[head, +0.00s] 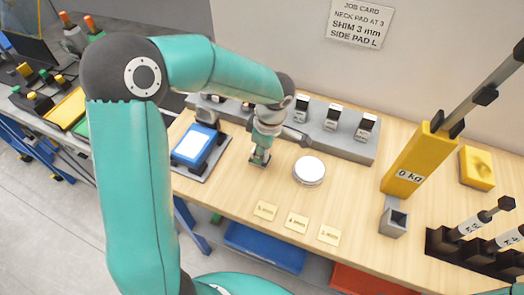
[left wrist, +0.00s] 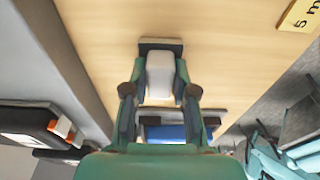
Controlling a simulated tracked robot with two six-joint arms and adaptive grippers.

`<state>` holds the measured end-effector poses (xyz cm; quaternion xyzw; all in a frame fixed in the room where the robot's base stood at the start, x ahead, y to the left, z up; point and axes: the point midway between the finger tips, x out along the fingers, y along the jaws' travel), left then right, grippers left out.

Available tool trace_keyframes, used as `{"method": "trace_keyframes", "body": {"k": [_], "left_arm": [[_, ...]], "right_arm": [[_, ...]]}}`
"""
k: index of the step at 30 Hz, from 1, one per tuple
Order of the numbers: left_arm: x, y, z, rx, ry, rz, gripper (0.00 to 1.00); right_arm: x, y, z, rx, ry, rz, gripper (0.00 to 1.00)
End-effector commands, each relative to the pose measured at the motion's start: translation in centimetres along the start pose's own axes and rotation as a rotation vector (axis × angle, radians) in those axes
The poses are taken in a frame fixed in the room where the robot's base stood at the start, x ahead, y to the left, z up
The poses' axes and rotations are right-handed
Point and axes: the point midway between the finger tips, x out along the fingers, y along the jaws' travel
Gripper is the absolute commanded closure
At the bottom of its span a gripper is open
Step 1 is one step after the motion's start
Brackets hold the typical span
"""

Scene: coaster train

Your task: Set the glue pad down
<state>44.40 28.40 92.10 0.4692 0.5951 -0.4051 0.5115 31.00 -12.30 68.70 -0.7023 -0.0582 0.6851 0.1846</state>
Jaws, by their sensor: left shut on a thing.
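My left gripper (head: 261,155) is low over the wooden bench, between the blue tray piece and the round white disc. In the left wrist view, my left gripper (left wrist: 160,92) is shut on a pale block with a dark plate at its end, which I take to be the glue pad (left wrist: 160,72). In the head view the fingers hide most of the pad; a dark flat edge shows at their tips. I cannot tell whether it touches the bench top. My right gripper is not in view.
A blue framed block with a white top (head: 194,146) lies on a grey plate left of the gripper. A round white disc (head: 309,170) lies to the right. A grey rack (head: 310,132) stands behind. Label cards (head: 297,222) lie in front. A yellow scale (head: 412,163) stands farther right.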

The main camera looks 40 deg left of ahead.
Motion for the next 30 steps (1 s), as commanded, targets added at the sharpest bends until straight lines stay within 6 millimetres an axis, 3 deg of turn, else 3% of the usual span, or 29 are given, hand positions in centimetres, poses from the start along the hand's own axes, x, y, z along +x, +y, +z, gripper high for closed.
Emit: {"method": "trace_keyframes", "body": {"k": [9,10,15,25,30], "left_arm": [[0.3,0.0,0.0,-0.002,0.0,0.001,1.0],[0.3,0.0,0.0,-0.002,0.0,0.001,0.72],[0.2,0.0,-0.1,-0.002,0.0,0.0,0.48],[-0.1,0.0,-0.1,-0.003,0.0,0.0,0.48],[-1.5,0.1,-0.1,-0.005,-0.001,0.005,0.48]], "right_arm": [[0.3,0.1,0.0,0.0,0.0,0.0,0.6],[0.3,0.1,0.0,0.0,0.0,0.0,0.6],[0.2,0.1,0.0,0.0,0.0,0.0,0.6],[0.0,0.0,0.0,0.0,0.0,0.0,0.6],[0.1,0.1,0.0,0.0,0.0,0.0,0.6]]}}
